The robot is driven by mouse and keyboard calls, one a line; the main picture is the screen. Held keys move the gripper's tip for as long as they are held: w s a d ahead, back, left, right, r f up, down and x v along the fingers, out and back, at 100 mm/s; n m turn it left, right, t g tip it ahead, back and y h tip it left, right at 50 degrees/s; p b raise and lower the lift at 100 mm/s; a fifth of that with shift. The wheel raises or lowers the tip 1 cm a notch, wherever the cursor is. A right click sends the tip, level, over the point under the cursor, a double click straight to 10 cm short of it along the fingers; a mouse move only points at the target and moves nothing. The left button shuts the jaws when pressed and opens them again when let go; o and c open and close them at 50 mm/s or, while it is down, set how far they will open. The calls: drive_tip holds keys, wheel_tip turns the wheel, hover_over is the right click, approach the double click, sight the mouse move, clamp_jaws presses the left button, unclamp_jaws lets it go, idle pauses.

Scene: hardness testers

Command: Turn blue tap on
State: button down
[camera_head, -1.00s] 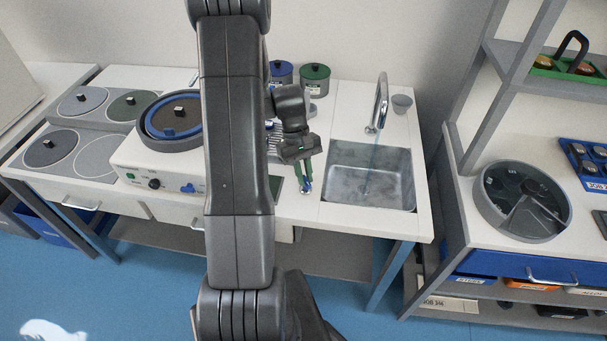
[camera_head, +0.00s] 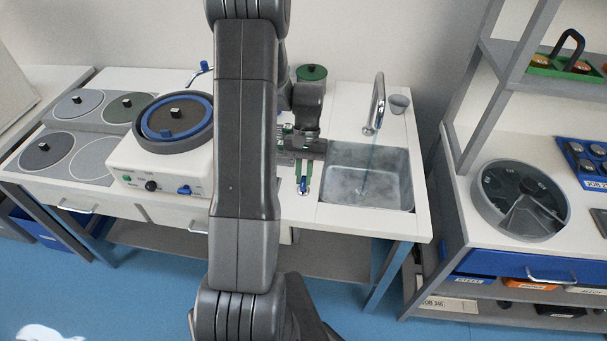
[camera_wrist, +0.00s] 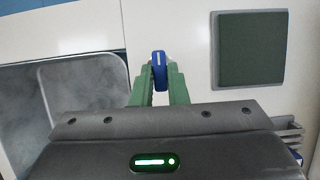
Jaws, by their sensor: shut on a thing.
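The blue tap handle (camera_head: 303,187) is on the white counter, left of the sink. In the wrist view the blue handle (camera_wrist: 158,66) stands between the green fingertips, with a pale stripe along it. My gripper (camera_head: 303,183) is shut on it, and its green fingers also show in the wrist view (camera_wrist: 158,80). The grey curved faucet (camera_head: 379,104) stands behind the sink basin (camera_head: 400,190). A thin bluish stream of water shows below its spout. The base of the handle is hidden by the fingers.
Left of my arm stands a white machine with a round blue-rimmed plate (camera_head: 150,178). A grey cup (camera_head: 399,104) is beside the faucet, and a green-lidded pot (camera_head: 311,73) is at the back. A dark green square pad (camera_wrist: 251,48) lies beside the handle.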

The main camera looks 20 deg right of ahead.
idle(0.4)
drive_tip(key=c, duration=1.4)
unclamp_jaws()
drive_tip(key=shift+c, duration=0.2)
drive_tip(key=v, duration=1.4)
drive_tip(key=shift+b, duration=0.4)
drive_tip(key=shift+s, duration=0.15)
drive_tip(key=x, duration=1.4)
drive_tip(key=shift+p, duration=0.4)
drive_tip(key=shift+w, duration=0.2)
